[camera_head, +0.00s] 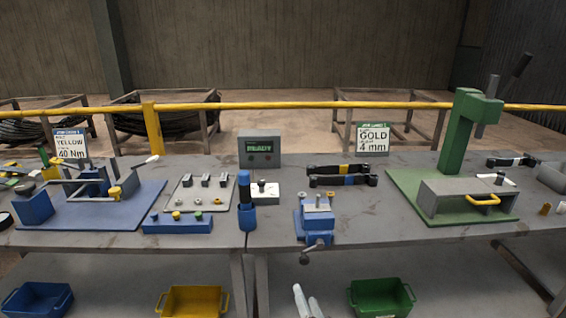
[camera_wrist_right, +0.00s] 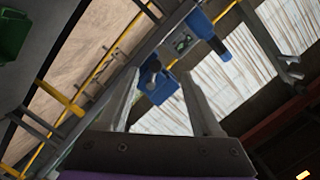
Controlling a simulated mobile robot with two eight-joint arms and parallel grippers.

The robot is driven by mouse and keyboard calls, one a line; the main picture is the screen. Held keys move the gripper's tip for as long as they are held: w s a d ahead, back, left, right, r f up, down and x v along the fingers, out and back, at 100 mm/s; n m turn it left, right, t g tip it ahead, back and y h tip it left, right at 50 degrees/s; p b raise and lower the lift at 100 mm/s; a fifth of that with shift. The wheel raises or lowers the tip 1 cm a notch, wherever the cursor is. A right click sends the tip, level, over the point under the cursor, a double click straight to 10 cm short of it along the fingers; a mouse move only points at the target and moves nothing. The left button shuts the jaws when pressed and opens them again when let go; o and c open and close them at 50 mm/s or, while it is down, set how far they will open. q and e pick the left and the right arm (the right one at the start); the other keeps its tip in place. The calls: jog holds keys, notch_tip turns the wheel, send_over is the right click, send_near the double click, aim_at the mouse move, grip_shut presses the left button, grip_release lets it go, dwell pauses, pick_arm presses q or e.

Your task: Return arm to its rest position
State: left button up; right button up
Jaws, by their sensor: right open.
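My right gripper (camera_head: 307,303) shows only as pale fingertips at the bottom edge of the head view, in front of and below the table. In the right wrist view its two fingers (camera_wrist_right: 161,82) stand apart, with nothing held between them. The blue vise (camera_head: 316,221) stands on the table above and beyond the gripper; a blue fixture also shows between and beyond the fingers in the tilted wrist view. My left gripper is in neither view.
The grey table (camera_head: 270,225) has a blue fixture plate (camera_head: 130,212) at left and a green press (camera_head: 460,135) at right. A yellow bin (camera_head: 193,301) and a green bin (camera_head: 381,299) sit below, on either side of my right gripper. A yellow rail (camera_head: 290,105) runs behind.

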jog(key=s+d+f+n+g+h, duration=0.1)
jog(key=s+d+f+n+g, duration=0.25)
jog(key=s, duration=0.55)
jog(key=s+d+f+n+g+h, duration=0.1)
jog(key=s+d+f+n+g, duration=0.2)
jog(key=s, duration=0.5)
jog(key=s+d+f+n+g+h, duration=0.1)
jog(key=s+d+f+n+g, duration=0.15)
jog(key=s+d+g, duration=0.45)
pick_arm(q)
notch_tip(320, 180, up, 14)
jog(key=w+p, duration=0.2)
jog(key=p, duration=1)
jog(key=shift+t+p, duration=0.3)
jog(key=shift+p, duration=0.05)
pick_arm(e)
notch_tip(320, 180, up, 14)
jog(key=w+a+t, duration=0.1)
jog(key=a+t, duration=0.1)
jog(key=t, duration=0.1)
jog(key=shift+m, duration=0.4)
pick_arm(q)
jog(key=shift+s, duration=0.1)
pick_arm(e)
jog(key=shift+s, duration=0.1)
